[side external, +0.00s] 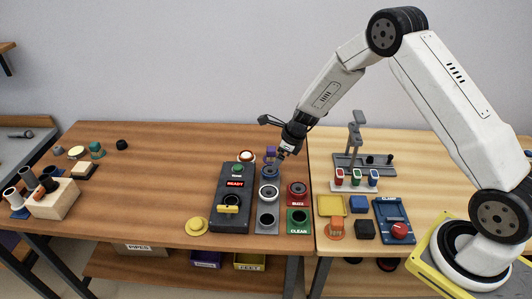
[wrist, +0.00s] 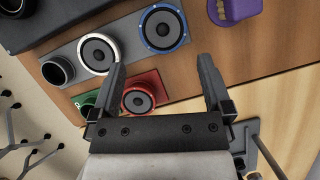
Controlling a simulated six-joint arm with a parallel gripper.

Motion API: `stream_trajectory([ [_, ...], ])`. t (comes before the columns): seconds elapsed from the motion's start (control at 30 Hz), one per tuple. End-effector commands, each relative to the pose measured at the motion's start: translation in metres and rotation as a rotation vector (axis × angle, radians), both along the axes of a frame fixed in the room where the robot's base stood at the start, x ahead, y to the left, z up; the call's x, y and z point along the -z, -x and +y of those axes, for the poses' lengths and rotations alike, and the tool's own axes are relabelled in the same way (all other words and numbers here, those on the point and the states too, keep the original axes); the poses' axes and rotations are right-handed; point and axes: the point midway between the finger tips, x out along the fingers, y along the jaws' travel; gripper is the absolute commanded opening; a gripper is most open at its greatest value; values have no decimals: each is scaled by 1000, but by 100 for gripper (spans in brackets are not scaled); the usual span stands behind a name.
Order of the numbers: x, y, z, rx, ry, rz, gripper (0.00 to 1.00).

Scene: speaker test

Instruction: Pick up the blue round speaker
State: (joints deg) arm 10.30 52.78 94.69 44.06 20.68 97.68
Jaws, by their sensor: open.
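The blue round speaker (wrist: 162,28) has a blue rim and a grey cone, and sits at the end of a grey panel (wrist: 125,32) in the wrist view. In the side view it shows as a small blue-rimmed disc (side external: 270,171) at the far end of that panel, just below my gripper (side external: 281,156). In the wrist view my gripper (wrist: 161,63) is open and empty, and the speaker lies beyond the gap between its fingertips. My gripper is above the speaker, apart from it.
A white-rimmed speaker (wrist: 97,52) and a black cup (wrist: 57,70) share the panel. A red speaker (wrist: 138,98) sits close by my left finger. A black READY box (side external: 233,208) stands left, and a purple object (side external: 271,151) stands behind. The table's left-middle is clear.

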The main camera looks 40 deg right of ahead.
Motion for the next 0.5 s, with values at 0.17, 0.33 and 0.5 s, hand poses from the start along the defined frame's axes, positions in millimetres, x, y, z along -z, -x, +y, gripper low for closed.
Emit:
stream_trajectory([
  [0.17,3,-3,-2,39,-15,4,100],
  [0.33,7,-4,-1,36,-14,5,100],
  [0.5,18,-7,2,34,-15,5,100],
])
